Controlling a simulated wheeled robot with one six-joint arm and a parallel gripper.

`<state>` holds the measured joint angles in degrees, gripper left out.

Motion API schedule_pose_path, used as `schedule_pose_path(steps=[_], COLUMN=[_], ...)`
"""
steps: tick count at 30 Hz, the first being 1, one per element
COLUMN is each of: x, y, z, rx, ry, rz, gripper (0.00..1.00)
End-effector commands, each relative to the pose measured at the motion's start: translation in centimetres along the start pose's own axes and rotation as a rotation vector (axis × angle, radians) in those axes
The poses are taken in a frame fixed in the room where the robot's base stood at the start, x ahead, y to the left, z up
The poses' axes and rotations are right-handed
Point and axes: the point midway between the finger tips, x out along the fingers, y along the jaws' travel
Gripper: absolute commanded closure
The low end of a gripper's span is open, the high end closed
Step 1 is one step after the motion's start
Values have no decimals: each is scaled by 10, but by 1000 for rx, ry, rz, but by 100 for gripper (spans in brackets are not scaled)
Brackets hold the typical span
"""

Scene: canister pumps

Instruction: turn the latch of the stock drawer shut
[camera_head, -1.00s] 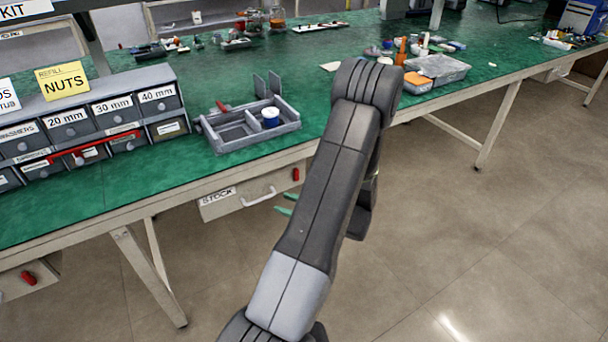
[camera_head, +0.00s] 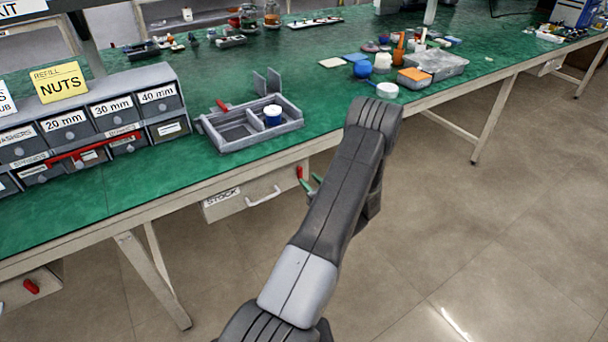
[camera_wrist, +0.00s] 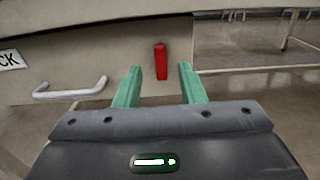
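The stock drawer (camera_head: 236,202) hangs under the green bench, its front flush or nearly so. It has a white label and a pale handle (camera_head: 264,197). Its red latch (camera_head: 300,173) stands upright right of the handle; it also shows upright in the wrist view (camera_wrist: 160,62). My gripper (camera_head: 315,185) is partly hidden behind my arm, its green fingertips close to the latch. In the wrist view my gripper (camera_wrist: 159,76) is open and empty. The latch appears between and beyond the two fingertips; I see no contact.
The bench top (camera_head: 200,178) lies above the drawer, with a grey divided tray (camera_head: 235,137) near its edge. A bench leg (camera_head: 150,280) stands at the lower left. Another red latch (camera_head: 31,286) is at the far left. The floor to the right is clear.

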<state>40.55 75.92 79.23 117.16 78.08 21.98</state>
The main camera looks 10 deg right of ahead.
Motion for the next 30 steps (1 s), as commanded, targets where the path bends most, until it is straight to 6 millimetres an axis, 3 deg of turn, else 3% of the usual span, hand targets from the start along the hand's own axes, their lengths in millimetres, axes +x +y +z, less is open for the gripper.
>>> schedule_pose_path(steps=[7, 19, 20, 25, 30], x=[36, 44, 44, 44, 44], y=[0, 0, 0, 0, 0], z=[0, 0, 0, 0, 0], rx=[-1, 0, 0, 0, -2], ry=[0, 0, 0, 0, 0], rz=[1, 0, 0, 0, 0], gripper=[64, 64, 66, 99, 100])
